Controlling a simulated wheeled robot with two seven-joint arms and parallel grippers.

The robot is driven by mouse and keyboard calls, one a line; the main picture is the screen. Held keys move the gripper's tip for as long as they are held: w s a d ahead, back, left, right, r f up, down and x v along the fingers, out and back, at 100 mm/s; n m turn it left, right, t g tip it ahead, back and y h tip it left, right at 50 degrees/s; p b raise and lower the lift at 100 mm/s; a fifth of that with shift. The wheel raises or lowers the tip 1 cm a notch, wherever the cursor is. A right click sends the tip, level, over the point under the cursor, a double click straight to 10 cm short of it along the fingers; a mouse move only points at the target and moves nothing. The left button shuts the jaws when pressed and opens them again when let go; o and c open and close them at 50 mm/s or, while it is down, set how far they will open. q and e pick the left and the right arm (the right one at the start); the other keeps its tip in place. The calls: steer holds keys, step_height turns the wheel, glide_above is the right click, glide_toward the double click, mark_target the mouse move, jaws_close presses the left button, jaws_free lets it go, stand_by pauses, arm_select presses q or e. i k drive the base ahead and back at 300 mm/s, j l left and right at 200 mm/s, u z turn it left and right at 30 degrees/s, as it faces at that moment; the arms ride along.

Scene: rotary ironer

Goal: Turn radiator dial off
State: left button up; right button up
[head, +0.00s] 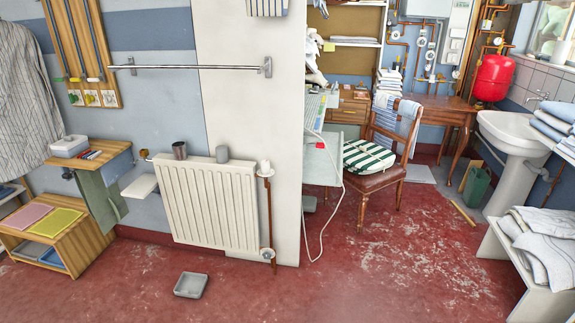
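A white ribbed radiator (209,208) hangs on the wall left of centre. A white knob (265,167) sits by its upper right corner, above a copper pipe. A small brass-coloured fitting (145,154) shows at the upper left corner. I cannot tell which of these is the dial, and no setting marks are readable. Neither of my grippers is in view.
A wall rail (190,67) runs above. A grey tray (191,285) lies on the red floor. A wooden side table (58,235) is left. Floor before the radiator is otherwise clear.

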mark_target(265, 164)
steer(key=i, duration=0.15)
steer(key=i+j+z, duration=0.1)
steer(key=z, duration=0.35)
steer(key=i+j+z, duration=0.15)
steer(key=z, duration=0.3)
steer(key=j+z, duration=0.15)
steer(key=z, duration=0.25)
steer(key=i, duration=0.05)
